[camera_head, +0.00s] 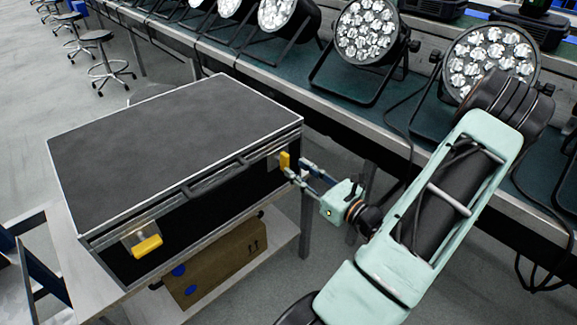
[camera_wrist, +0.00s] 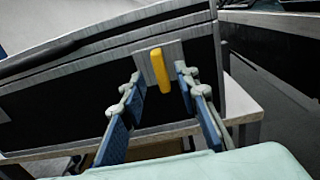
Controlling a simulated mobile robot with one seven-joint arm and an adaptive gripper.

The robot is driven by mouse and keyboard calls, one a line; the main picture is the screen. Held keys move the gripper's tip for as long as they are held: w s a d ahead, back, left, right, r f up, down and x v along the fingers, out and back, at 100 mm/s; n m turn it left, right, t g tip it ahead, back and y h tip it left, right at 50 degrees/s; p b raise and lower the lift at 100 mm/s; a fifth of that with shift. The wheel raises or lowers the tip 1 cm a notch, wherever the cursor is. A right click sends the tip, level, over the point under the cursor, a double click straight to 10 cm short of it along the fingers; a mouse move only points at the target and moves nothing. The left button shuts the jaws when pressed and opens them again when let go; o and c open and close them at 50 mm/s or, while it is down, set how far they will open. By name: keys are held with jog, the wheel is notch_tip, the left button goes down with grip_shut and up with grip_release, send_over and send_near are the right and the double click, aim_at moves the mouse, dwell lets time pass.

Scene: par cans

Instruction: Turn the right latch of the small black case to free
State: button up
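The small black case (camera_head: 170,130) has a dark lid and pale metal edges and sits shut on a light stand. Its right latch (camera_head: 284,160) is a yellow tab on a metal plate. In the wrist view this latch (camera_wrist: 160,72) stands close to upright, tilted slightly. The left latch (camera_head: 147,246) has its yellow tab lying nearly level. My gripper (camera_head: 297,170) is at the case's right front. In the wrist view its blue-padded fingers (camera_wrist: 160,79) are open, one on each side of the right latch, with gaps visible. Nothing is held.
A handle (camera_head: 213,178) lies between the two latches. A cardboard box (camera_head: 215,262) stands on the shelf below. A long bench behind carries several par cans (camera_head: 365,32), with cables hanging at the right. Stools (camera_head: 98,50) stand at the far left. Floor is clear right of the stand.

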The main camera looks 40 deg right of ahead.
aim_at(288, 163)
jog(key=shift+w+a, duration=0.15)
jog(key=shift+w, duration=2)
jog(key=shift+c, duration=0.4)
grip_shut()
